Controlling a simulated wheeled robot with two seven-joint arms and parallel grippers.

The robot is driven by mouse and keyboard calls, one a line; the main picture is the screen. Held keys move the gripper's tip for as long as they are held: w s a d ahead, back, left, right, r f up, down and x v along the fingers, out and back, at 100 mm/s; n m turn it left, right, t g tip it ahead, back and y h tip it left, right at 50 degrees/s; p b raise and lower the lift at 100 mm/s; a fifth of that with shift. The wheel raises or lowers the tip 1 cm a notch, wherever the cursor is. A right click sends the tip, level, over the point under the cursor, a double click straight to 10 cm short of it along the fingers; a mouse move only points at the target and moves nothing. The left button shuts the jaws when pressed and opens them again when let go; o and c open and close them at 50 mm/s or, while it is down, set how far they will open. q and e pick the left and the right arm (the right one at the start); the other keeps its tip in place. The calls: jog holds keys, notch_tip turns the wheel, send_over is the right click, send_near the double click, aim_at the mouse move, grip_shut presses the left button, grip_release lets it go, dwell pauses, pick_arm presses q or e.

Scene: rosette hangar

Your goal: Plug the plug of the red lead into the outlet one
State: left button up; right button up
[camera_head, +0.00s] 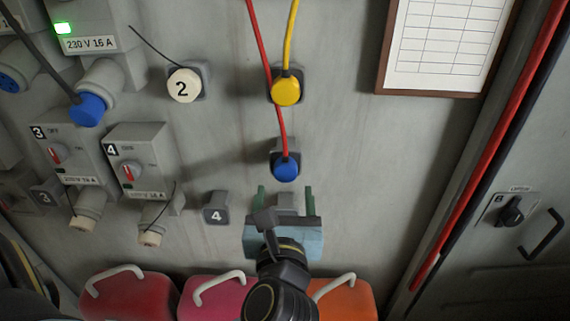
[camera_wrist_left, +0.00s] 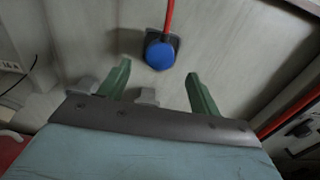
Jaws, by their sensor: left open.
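The numbered outlet one is not clearly identifiable here. My right gripper is not in view.
A yellow plug (camera_head: 286,91) on a yellow lead sits above. Red, pink and orange cases (camera_head: 345,298) stand below. A framed sheet (camera_head: 440,45) hangs upper right.

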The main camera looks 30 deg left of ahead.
aim_at(285, 175)
pick_arm(q)
jog(key=shift+p+x, duration=0.8)
jog(key=shift+x, duration=2.65)
jog(key=c, duration=1.3)
jog(key=shift+b+v, duration=0.35)
jog(key=shift+v, duration=2.7)
